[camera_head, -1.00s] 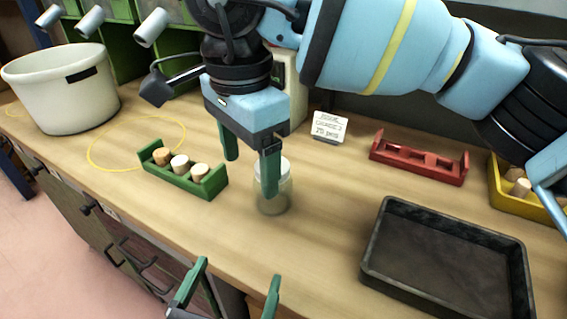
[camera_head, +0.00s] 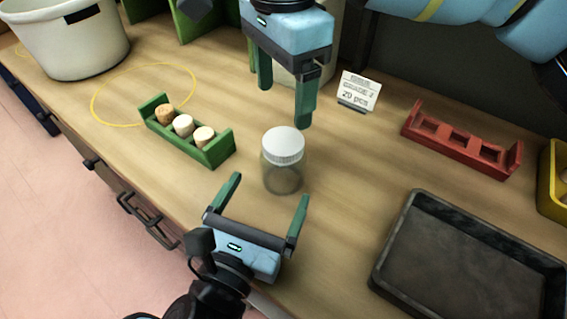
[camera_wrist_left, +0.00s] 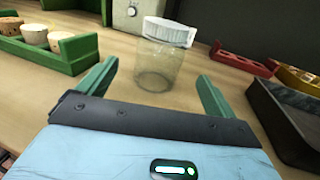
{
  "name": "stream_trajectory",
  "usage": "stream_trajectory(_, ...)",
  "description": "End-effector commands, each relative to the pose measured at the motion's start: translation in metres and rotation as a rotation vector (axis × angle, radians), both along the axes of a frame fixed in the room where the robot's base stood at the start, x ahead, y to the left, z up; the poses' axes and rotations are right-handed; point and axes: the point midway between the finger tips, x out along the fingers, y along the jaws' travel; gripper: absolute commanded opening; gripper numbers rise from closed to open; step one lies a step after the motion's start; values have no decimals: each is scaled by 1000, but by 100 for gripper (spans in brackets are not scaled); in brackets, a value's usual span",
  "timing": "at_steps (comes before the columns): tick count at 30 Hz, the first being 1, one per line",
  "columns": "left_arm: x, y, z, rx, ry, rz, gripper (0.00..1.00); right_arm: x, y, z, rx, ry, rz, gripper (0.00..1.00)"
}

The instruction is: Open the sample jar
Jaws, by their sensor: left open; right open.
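The sample jar (camera_head: 283,178) is clear glass with a white ribbed lid (camera_head: 283,145) on it. It stands upright on the bench and looks empty. It also shows in the left wrist view (camera_wrist_left: 158,68), ahead of and between the fingers. My left gripper (camera_head: 266,190) is open and empty, just in front of the jar, with its fingers pointing towards it and apart from it. My right gripper (camera_head: 283,105) is open and empty, pointing down above and behind the jar, clear of the lid.
A green rack (camera_head: 217,150) with three corks stands left of the jar. A red rack (camera_head: 462,146) with empty slots and a dark tray (camera_head: 455,262) are on the right. A card (camera_head: 358,91) reading "20 pcs" stands behind. A white pot (camera_head: 70,42) is at the back left.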

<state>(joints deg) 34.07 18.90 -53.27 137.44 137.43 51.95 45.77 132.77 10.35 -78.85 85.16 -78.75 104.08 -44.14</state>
Motion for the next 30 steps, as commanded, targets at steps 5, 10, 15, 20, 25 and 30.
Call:
stream_trajectory(5, 26, -10, 1, 1, -3, 1, 92, 0, 0, 0, 0, 0, 0, 75)
stream_trajectory(10, 43, -16, 0, 1, 0, 1, 92, 0, 0, 0, 0, 0, 0, 75)
stream_trajectory(15, 51, -19, 0, 0, 0, 1, 92, 0, 0, 0, 0, 0, 0, 75)
stream_trajectory(20, 52, -20, 0, 0, 1, 0, 92, 0, 0, 0, 0, 0, 0, 75)
stream_trajectory(25, 52, -20, 0, 0, 1, 0, 86, 0, 0, 0, 0, 0, 0, 75)
stream_trajectory(30, 52, -20, 0, 0, 1, 0, 63, 0, 0, 0, 0, 0, 0, 75)
